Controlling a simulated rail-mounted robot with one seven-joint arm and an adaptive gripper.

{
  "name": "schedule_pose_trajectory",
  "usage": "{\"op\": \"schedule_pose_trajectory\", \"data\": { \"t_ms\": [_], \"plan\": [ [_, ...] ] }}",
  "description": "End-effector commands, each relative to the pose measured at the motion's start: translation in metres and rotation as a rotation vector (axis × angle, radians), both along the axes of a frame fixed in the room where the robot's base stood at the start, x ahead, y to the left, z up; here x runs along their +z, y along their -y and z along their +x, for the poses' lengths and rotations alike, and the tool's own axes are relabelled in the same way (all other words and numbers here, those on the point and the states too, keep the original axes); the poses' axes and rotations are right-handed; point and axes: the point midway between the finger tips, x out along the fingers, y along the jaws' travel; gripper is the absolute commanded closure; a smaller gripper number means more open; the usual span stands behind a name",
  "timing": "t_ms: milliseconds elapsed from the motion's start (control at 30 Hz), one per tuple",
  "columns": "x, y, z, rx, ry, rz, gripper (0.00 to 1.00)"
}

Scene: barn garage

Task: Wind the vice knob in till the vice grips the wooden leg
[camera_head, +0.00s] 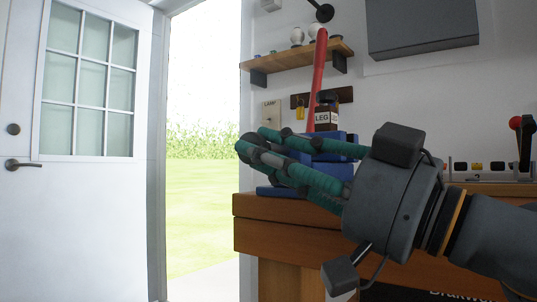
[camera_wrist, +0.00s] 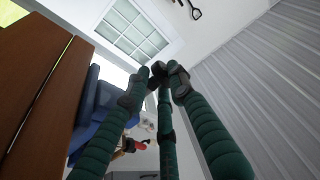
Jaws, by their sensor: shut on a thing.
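The blue vice (camera_head: 340,170) sits on the wooden workbench, partly hidden behind my fingers; it shows in the wrist view as a blue body (camera_wrist: 95,125) at the left. Whether the jaws touch the leg is hidden. My gripper (camera_head: 252,150) reaches across the vice's front, its green fingers pointing left. In the wrist view its dark fingertips (camera_wrist: 166,77) come together, shut on the vice knob, which they mostly hide.
The wooden workbench (camera_head: 290,235) runs along the right wall. A shelf (camera_head: 300,58) and a grey cabinet (camera_head: 420,25) hang above. A white door (camera_head: 80,220) and an open doorway are at the left. A rack with a red-knobbed lever (camera_head: 516,122) stands at the right.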

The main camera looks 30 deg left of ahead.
Motion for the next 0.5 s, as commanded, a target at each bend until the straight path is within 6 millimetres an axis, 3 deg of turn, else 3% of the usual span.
{"op": "schedule_pose_trajectory", "data": {
  "t_ms": [400, 500],
  "plan": [
    [0.0009, 0.0007, 0.0020, -0.007, 0.002, 0.003, 0.55],
    [0.0009, 0.0006, 0.0016, -0.006, 0.003, 0.003, 0.55]
  ]
}}
